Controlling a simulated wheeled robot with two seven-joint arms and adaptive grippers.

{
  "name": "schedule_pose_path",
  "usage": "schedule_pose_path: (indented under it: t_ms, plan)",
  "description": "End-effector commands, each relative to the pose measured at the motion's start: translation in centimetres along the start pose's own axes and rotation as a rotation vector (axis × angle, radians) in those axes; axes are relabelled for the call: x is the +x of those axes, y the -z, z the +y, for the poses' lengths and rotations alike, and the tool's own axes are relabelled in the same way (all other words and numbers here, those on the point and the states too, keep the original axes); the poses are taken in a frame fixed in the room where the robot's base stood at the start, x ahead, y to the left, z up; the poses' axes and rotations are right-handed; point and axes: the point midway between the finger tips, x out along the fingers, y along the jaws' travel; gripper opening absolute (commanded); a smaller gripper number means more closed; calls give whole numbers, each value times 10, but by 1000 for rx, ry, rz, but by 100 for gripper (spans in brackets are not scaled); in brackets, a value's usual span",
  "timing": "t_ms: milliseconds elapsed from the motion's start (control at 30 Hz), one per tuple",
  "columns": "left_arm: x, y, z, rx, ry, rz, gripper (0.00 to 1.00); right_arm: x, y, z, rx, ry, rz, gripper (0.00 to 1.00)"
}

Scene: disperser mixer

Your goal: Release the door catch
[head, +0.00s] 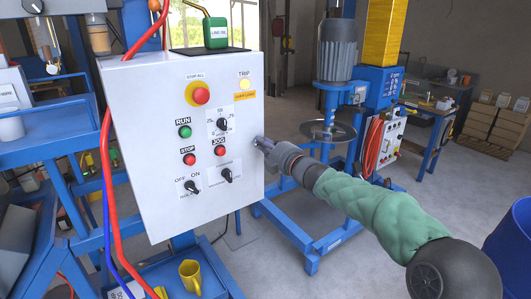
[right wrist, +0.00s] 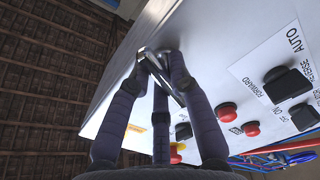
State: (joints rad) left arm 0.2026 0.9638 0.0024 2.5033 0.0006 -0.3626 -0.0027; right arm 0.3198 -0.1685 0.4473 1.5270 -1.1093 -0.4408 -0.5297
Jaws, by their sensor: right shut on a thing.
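The control box (head: 180,110) has a white front door with buttons, knobs and lamps. My right gripper (head: 260,142) is at the door's right edge, and its fingers hide most of what is there. In the right wrist view the fingers of my right gripper (right wrist: 162,62) are closed around a shiny metal door catch (right wrist: 163,73) at the edge of the white door (right wrist: 200,55). The door looks closed in the head view. My left gripper is not in view.
Red and blue hoses (head: 107,150) run down the box's left side. A green oil can (head: 215,32) stands on top. A blue drum (head: 512,235) is at the right edge.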

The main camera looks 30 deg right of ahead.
Motion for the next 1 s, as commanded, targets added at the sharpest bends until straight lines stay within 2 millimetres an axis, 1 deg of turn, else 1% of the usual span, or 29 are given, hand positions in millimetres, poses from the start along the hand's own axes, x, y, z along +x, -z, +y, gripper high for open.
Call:
schedule_pose_path:
  t_ms: [33,100,400,700,1000]
  plan:
    - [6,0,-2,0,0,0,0,0,-1,-3,-38,0,0,0]
    - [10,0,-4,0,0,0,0,0,0,-3,-94,1,0,0]
    - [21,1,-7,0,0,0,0,0,1,-2,-271,2,1,0]
    - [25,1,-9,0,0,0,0,0,2,0,-342,2,0,0]
    - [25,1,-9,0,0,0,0,0,2,0,-350,3,1,0]
